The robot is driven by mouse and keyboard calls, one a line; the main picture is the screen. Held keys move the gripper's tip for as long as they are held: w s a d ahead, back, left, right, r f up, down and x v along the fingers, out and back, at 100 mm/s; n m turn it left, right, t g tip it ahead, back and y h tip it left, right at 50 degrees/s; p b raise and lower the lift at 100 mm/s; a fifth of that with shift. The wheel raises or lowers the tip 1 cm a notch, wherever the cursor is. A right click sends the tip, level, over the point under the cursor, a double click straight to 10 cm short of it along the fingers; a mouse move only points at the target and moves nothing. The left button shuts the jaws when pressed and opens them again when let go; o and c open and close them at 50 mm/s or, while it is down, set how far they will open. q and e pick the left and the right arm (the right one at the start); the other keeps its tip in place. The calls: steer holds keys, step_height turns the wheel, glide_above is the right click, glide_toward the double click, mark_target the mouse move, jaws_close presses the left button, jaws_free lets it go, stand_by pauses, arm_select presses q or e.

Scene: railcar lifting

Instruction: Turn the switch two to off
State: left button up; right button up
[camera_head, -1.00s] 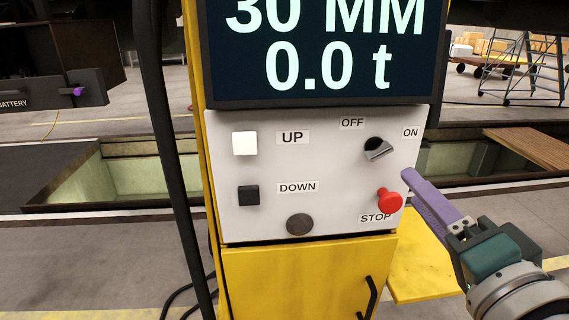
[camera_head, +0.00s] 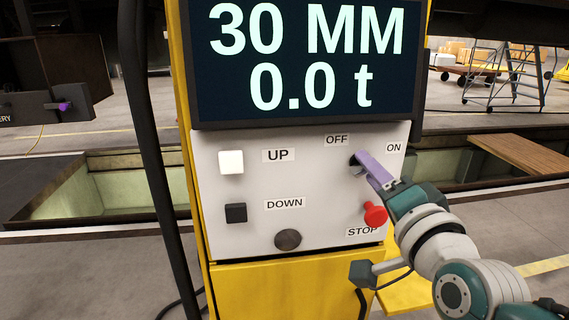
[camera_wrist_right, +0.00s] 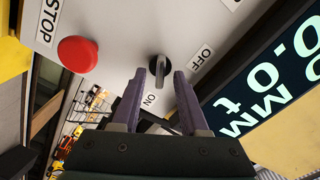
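The switch is a round dark knob with a silver grip bar, set on the white control panel (camera_head: 320,190) between the OFF and ON labels. In the right wrist view the switch (camera_wrist_right: 159,68) shows its bar pointing roughly toward the ON label (camera_wrist_right: 150,100); the OFF label (camera_wrist_right: 202,58) is to the right. My right gripper (camera_head: 362,162) has its purple fingers at the switch, mostly covering it in the head view. In the wrist view the right gripper (camera_wrist_right: 160,78) is open, with a fingertip on each side of the bar; contact is unclear. My left gripper is not in view.
A red STOP button (camera_head: 375,214) sits just below the switch, close to my right gripper. A white UP button (camera_head: 231,162), a black DOWN button (camera_head: 236,213) and a dark round knob (camera_head: 288,239) are farther left. The display (camera_head: 305,60) stands directly above.

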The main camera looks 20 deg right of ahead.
jaws_close()
stand_by(0.3)
steer(key=shift+n, duration=0.3)
steer(key=n+p, duration=0.1)
steer(key=n, duration=0.4)
steer(key=n+p, duration=0.1)
steer(key=n, duration=0.5)
steer(key=shift+a+r, duration=0.1)
steer(key=shift+a, duration=0.1)
steer(key=shift+n, duration=0.3)
stand_by(0.4)
jaws_free()
